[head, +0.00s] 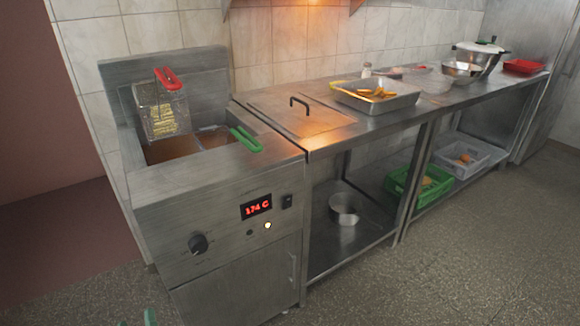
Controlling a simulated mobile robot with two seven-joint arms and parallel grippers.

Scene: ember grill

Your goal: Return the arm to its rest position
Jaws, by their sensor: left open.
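Two green fingertips of my left gripper (137,320) show at the bottom edge, low in front of the steel fryer (210,190). They are apart with nothing seen between them; the rest of the arm is out of view. My right gripper is not in view. A wire basket (160,108) with a red handle (169,79) hangs raised at the back of the fryer, with yellow fries in it. A second basket with a green handle (245,139) sits low in the fryer well.
The fryer display (257,207) reads 174 C. Green (420,187) and grey crates (462,157) stand below. The floor in front is clear.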

